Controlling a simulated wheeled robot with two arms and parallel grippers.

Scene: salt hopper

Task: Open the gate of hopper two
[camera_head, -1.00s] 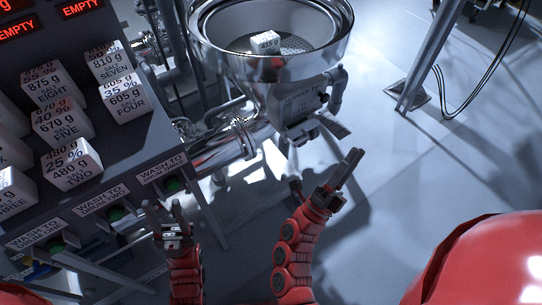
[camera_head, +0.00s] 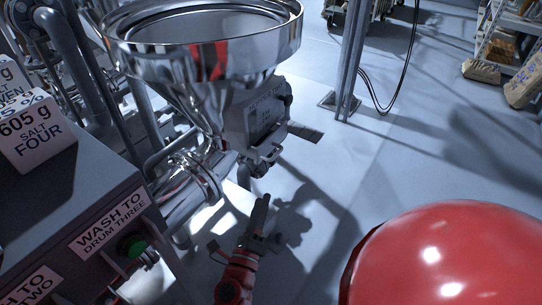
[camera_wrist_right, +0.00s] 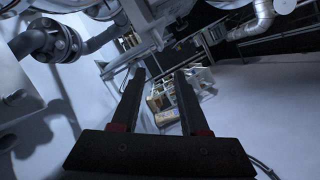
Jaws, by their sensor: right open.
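A large shiny steel hopper (camera_head: 200,52) stands at the upper left of the head view. A grey gate box (camera_head: 250,115) with a label too small to read is fixed at its outlet. A small handle-like part (camera_head: 264,156) hangs under the box. My right gripper (camera_head: 258,206) is just below this part, pointing up and apart from it. In the right wrist view my right gripper (camera_wrist_right: 158,78) has its two dark fingers apart, with nothing between them but distant background. My left gripper is out of view.
Steel pipes (camera_head: 190,180) run below the hopper. Shelves are at the far right.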

